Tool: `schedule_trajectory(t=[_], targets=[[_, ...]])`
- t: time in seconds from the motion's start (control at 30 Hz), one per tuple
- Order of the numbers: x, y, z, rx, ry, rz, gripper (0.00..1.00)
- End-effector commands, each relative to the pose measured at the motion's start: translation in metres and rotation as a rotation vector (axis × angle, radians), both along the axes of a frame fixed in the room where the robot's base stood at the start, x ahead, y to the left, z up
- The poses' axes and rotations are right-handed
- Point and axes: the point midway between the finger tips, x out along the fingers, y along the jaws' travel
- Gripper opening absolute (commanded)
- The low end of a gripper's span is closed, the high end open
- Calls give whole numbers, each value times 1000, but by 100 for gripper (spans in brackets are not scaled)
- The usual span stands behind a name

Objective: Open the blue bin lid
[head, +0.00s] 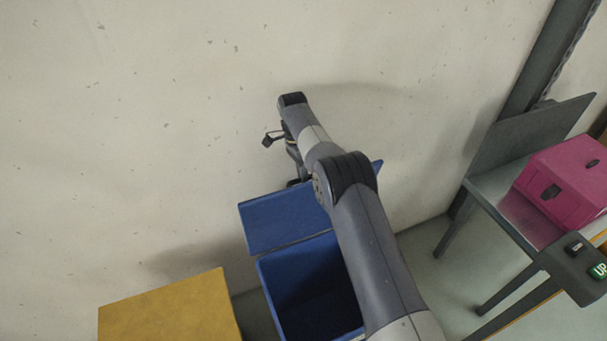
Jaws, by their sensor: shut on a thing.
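The blue bin (262,272) stands against the wall at the lower middle, and its dark inside shows. Its blue lid (283,222) is raised off the opening and stands tilted up at the far side of the bin. My arm crosses in front of the lid and the bin and hides their right parts. My gripper (294,182) is at the lid's upper edge, shut on the lid. Its fingers are mostly hidden behind the edge and my arm.
A yellow box-like surface (172,309) is left of the bin. Pale wall rises close behind the bin; some floor is clear between bin and table.

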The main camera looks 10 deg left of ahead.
Motion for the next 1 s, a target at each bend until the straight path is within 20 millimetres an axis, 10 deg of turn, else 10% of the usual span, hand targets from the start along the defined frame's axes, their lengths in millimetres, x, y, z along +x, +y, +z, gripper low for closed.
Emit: schedule_trajectory(t=[0.13,0.17,0.43,0.77,1.0], targets=[[-3,-1,-12,-6,12,-1,0],[-3,-1,-12,-6,12,-1,15],[-2,-1,-7,-4,8,0,36],[-1,-1,1,-3,5,0,36],[-1,0,46,-1,2,0,36]])
